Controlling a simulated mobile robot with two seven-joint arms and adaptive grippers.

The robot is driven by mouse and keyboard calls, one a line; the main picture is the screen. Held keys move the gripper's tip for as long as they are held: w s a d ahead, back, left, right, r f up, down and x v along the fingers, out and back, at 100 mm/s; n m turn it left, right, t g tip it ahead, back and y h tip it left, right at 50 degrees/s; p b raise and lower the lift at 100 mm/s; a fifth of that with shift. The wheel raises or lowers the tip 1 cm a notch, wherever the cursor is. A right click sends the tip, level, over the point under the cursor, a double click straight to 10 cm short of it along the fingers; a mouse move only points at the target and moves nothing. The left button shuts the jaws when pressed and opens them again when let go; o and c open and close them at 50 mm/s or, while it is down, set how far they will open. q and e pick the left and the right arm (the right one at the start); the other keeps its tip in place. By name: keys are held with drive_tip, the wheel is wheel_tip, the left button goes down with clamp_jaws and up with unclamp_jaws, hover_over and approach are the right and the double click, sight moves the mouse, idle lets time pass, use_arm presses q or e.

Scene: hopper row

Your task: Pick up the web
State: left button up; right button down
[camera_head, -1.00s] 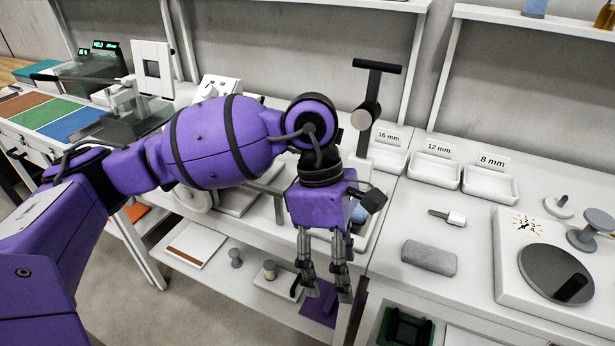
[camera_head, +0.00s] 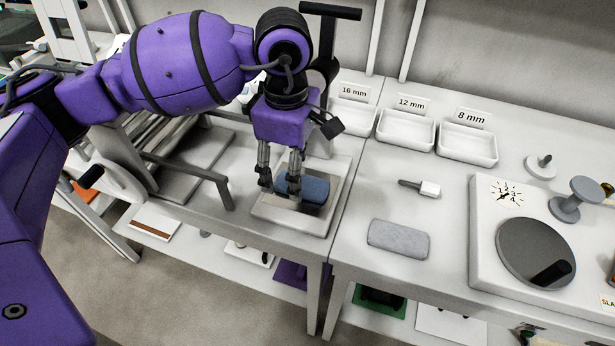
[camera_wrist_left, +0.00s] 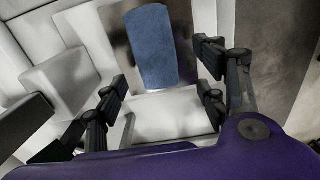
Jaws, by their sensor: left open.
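A blue rounded strip (camera_head: 315,188), which seems to be the web, lies on a shiny metal plate on a pale base (camera_head: 300,222) near the table's front edge. It also shows in the left wrist view (camera_wrist_left: 152,45), lying lengthwise beyond the fingers. My left gripper (camera_head: 281,188) points down at the strip's left end, with its fingers apart and nothing held. In the left wrist view the open fingers (camera_wrist_left: 163,83) stand on either side of the strip's near end. I cannot tell whether they touch it. My right gripper is not in view.
A black-handled upright post (camera_head: 328,60) stands behind the gripper. White trays labelled 16 mm, 12 mm (camera_head: 405,130) and 8 mm line the back. A grey pad (camera_head: 398,239) and a small brush-like tool (camera_head: 420,188) lie to the right, beside a dial unit (camera_head: 490,240). A metal frame (camera_head: 190,175) stands left.

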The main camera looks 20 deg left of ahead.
use_arm(q)
wheel_tip(320, 180, down, 3)
drive_tip(key=shift+w+r, duration=0.15)
drive_tip(key=shift+r, duration=0.05)
drive_tip(key=c, duration=1.2)
drive_tip(key=shift+r, duration=0.15)
